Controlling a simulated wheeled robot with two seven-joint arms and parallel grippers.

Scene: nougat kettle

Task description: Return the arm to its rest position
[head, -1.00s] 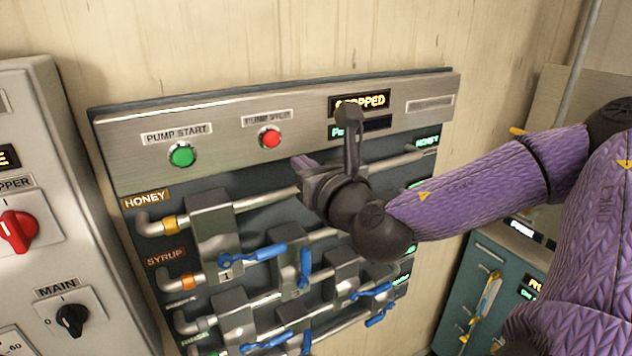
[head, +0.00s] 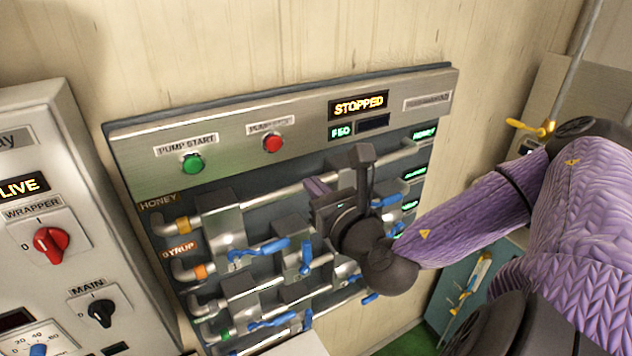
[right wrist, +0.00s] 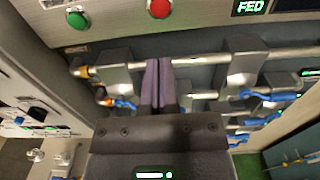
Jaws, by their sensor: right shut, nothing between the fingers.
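My right arm, in a purple knit sleeve, comes in from the right in the head view. Its gripper (head: 318,187) hangs in front of the pump panel, below the red button, and is shut and empty. In the right wrist view the two purple fingers (right wrist: 158,82) lie together in front of the pipes, with nothing between them. The panel (head: 230,125) carries a green PUMP START button (head: 193,163) and a red button (head: 272,142). Its display (head: 358,105) reads STOPPED. My left gripper is not in view.
Pipes with several blue valve handles (head: 262,250) run across the panel behind my right gripper. A grey cabinet (head: 75,140) with a red WRAPPER knob (head: 52,246) and a black MAIN knob (head: 103,312) stands at left. A teal panel (head: 455,290) stands at lower right.

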